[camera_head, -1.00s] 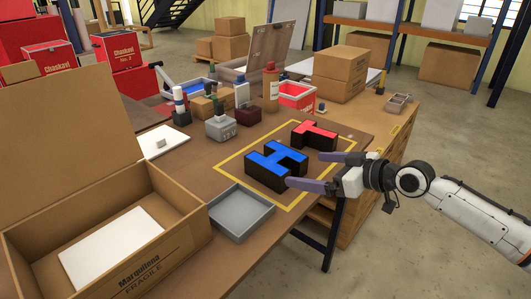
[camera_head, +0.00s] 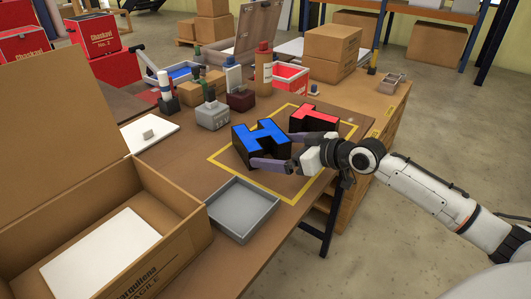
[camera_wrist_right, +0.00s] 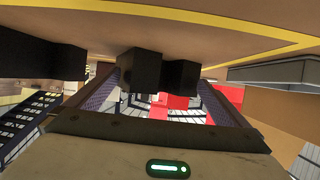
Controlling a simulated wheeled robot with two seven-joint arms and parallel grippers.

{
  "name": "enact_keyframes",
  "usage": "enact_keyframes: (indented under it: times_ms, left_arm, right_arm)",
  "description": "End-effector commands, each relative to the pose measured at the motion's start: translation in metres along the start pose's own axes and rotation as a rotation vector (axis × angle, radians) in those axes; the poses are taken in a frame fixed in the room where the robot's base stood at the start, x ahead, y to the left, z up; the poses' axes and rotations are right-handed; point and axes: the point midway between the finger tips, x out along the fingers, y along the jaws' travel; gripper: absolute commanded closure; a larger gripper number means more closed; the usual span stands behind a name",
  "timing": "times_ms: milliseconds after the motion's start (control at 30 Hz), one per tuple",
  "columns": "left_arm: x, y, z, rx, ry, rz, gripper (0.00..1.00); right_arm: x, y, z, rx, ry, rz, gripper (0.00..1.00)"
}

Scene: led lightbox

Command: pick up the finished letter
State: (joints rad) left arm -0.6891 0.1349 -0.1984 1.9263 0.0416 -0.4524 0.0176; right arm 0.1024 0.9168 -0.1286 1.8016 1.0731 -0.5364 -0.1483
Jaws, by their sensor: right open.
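The letter H (camera_head: 262,142), blue on top with black sides, lies on the table inside a yellow outline. The letter T (camera_head: 313,118), red on top, lies behind it to the right. My right gripper (camera_head: 276,150) is open and low at the H's right side, one finger in front of the H and the other between the H and the T. In the right wrist view a black block (camera_wrist_right: 140,73), seemingly the H's side, shows between the fingers. Contact cannot be told. My left gripper is not in view.
An open cardboard box (camera_head: 185,240) with a white sheet (camera_head: 100,255) inside stands at the left. A grey tray (camera_head: 243,210) sits beside it. Bottles, small containers and a red bin (camera_head: 291,79) stand behind the letters. The table's front right edge is close to my arm.

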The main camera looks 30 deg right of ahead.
Motion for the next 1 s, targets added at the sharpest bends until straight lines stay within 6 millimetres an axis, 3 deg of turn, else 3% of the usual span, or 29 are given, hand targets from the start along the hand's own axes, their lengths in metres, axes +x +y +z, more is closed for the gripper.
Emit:
enact_keyframes:
  times_ms: [267,800,867,1000]
  left_arm:
    - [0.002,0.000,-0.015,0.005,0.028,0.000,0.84]
    - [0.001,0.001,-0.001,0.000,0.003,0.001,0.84]
    - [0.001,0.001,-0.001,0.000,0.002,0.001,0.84]
    - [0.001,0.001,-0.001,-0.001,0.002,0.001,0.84]
  right_arm:
    - [0.002,0.001,0.004,0.001,-0.003,0.005,0.00]
    - [0.002,0.000,0.003,0.000,-0.001,0.003,0.91]
    - [0.002,0.000,0.003,0.000,-0.001,0.003,0.97]
    - [0.002,0.001,0.003,0.000,-0.001,0.004,0.98]
